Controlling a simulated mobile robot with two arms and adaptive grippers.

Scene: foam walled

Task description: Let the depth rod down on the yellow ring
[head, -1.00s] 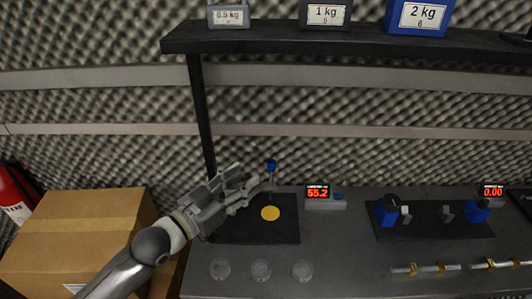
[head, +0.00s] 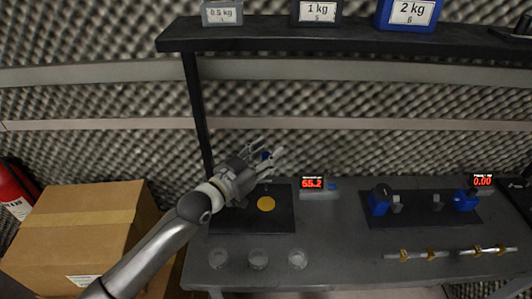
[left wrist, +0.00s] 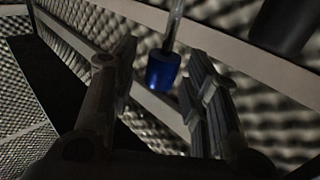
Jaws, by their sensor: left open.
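The depth rod has a blue knob (head: 265,156), seen between my left gripper's fingers in the head view. In the left wrist view the blue knob (left wrist: 163,71) and the thin rod also lie in the gap between the fingers, with space on both sides. My left gripper (head: 271,147) is open around the knob and does not hold it. The yellow ring (head: 266,203) lies flat on a black plate (head: 240,224), below the gripper in the picture. The rod's lower part is largely hidden by the gripper. My right gripper is out of view.
A red-digit display (head: 312,183) stands right of the plate. Several clear cups (head: 258,259) stand along the front. Blue clamps (head: 379,200) are on a dark board to the right. A dark shelf (head: 340,32) with weights hangs above. A cardboard box (head: 75,235) stands left.

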